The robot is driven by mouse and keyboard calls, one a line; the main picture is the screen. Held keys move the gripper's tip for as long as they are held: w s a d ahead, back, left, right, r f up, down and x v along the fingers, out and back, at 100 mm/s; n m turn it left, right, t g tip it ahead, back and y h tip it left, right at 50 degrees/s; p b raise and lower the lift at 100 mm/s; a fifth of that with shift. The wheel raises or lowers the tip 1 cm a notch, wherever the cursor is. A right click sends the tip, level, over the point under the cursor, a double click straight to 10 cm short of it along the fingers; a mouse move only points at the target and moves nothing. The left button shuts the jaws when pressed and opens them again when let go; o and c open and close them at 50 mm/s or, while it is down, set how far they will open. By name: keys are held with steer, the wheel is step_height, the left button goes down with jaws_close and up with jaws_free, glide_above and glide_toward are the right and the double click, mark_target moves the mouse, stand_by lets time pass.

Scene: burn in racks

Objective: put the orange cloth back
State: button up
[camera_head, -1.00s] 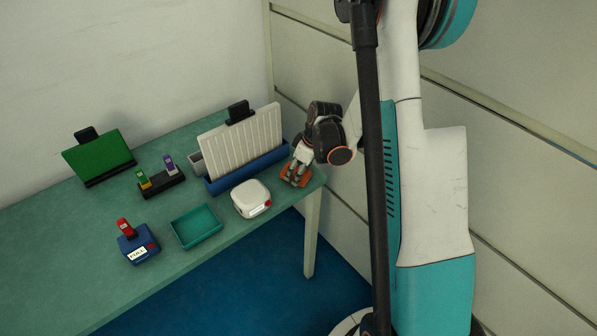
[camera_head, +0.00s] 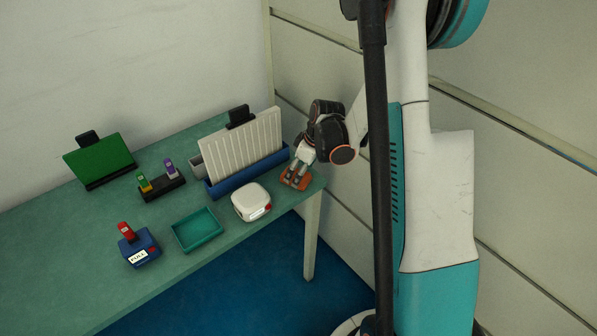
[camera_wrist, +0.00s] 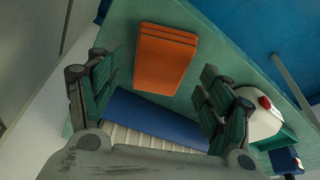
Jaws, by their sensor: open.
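The orange cloth (camera_head: 297,178) lies folded on the green table near its right corner. It also shows in the wrist view (camera_wrist: 165,57), flat on the table top. My gripper (camera_head: 298,172) is just above the cloth, pointing down. In the wrist view my gripper (camera_wrist: 155,85) is open, one finger on each side of the cloth, with gaps between the fingers and the cloth. Nothing is held. In the head view the fingers partly cover the cloth.
A blue holder (camera_head: 248,172) with a white ribbed panel (camera_head: 240,145) stands close to the left. A white rounded box (camera_head: 250,200) with a red button is near the front edge. A teal tray (camera_head: 197,230), a blue box (camera_head: 139,247) and a green panel (camera_head: 100,160) are farther left.

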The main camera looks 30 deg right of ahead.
steer(key=p+v, duration=0.2)
steer(key=v, duration=0.8)
steer(key=shift+p, duration=0.35)
steer(key=shift+r, duration=0.15)
